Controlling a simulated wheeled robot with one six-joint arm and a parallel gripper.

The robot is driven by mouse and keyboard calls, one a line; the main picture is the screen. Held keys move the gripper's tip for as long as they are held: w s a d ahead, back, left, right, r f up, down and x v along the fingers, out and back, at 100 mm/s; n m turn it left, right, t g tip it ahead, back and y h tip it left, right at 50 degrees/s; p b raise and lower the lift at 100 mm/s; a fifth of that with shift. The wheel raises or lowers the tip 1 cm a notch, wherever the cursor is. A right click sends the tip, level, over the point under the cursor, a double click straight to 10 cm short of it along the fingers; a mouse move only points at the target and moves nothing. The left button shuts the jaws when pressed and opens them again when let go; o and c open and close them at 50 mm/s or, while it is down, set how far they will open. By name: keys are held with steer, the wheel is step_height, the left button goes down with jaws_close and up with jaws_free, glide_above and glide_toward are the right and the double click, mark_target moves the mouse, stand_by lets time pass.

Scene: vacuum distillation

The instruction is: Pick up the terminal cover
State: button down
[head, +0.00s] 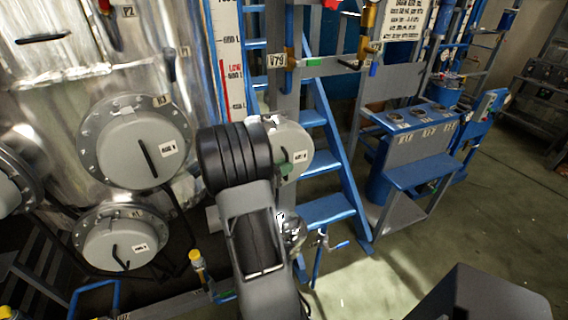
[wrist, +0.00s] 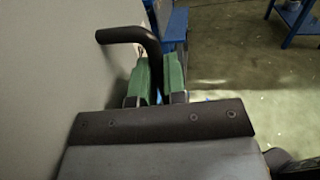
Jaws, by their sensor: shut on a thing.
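A round grey cover (head: 295,136) with a small white label and a dark handle is at the end of my arm in the head view; I take it for the terminal cover. In the wrist view its pale grey face (wrist: 50,75) fills the left side, and its dark bent handle (wrist: 122,35) runs between the green finger pads. My gripper (wrist: 156,78) is shut on this handle. In the head view my arm hides the cover's left part, and I cannot tell whether the cover touches anything behind it.
A large metal tank with round hatches (head: 135,148) stands at the left. Blue steps (head: 326,210) rise behind the cover. A blue-topped console (head: 415,117) stands at the right. Yellow-capped pipework (head: 196,258) is low near my arm. The floor (head: 480,225) is open at the right.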

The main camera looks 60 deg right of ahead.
steer(key=a+r, duration=1.3)
steer(key=a, duration=0.1)
steer(key=shift+w, duration=0.45)
